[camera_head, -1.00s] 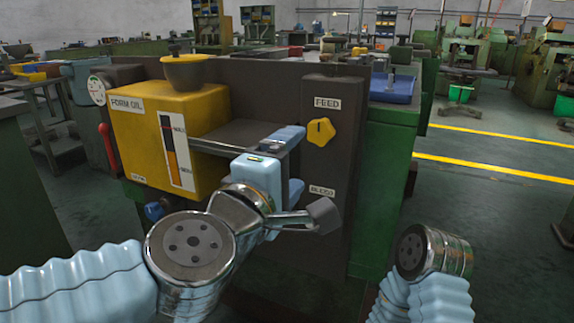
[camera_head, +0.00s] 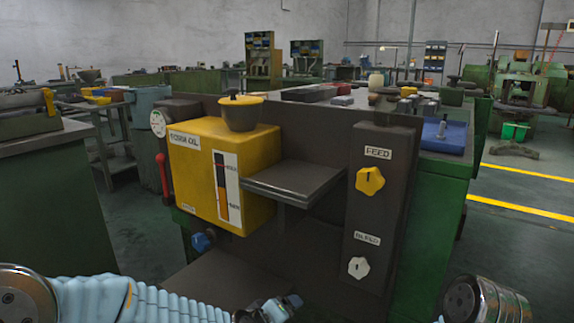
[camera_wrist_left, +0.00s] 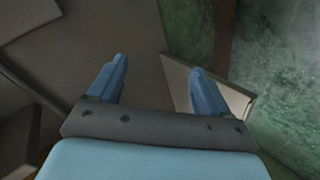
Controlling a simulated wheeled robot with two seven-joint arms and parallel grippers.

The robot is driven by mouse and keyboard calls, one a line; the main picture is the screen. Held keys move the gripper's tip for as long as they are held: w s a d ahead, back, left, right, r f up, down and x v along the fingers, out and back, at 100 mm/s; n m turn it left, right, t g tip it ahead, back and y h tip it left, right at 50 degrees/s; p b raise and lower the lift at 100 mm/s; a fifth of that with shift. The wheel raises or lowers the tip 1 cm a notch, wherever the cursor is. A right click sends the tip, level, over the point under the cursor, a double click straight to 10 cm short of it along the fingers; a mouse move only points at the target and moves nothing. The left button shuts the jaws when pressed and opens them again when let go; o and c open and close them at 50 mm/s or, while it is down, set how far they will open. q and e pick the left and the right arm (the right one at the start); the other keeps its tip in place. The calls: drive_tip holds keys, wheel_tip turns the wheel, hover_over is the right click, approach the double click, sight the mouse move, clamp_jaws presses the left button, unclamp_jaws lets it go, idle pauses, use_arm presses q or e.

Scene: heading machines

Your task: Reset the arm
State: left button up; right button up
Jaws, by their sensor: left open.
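My left arm (camera_head: 110,300) is low along the bottom left edge of the head view, in front of the machine. In the left wrist view my left gripper (camera_wrist_left: 157,80) is open, with its two blue fingers apart and nothing between them. Below the fingers are dark and grey surfaces and a mottled green one, too close and dim to name surely. Part of my right arm (camera_head: 485,302) shows at the bottom right of the head view; its gripper is out of frame.
The machine has a yellow form oil box (camera_head: 205,170), a grey shelf (camera_head: 292,180), a yellow feed knob (camera_head: 370,181) and a white bleed knob (camera_head: 358,267). A blue tray (camera_head: 440,138) lies on top. A green bench (camera_head: 45,200) stands at left. Open floor (camera_head: 515,235) shows at right.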

use_arm(q)
drive_tip(key=s+a+f+m+g+y+p, duration=0.1)
drive_tip(key=s+a+f+g, duration=0.15)
drive_tip(key=f, duration=0.45)
drive_tip(key=s+a+f+m+g, duration=0.1)
drive_tip(key=s+a+f, duration=0.15)
drive_tip(key=f, duration=0.45)
drive_tip(key=s+a+f+m+g+p, duration=0.1)
drive_tip(key=s+a+f+m+g, duration=0.2)
drive_tip(key=s+f, duration=1.1)
drive_tip(key=s+a+g, duration=0.1)
drive_tip(key=a+g, duration=0.1)
drive_tip(key=a, duration=0.1)
drive_tip(key=shift+s, duration=0.25)
drive_tip(key=shift+w+g, duration=0.1)
drive_tip(key=shift+g, duration=0.15)
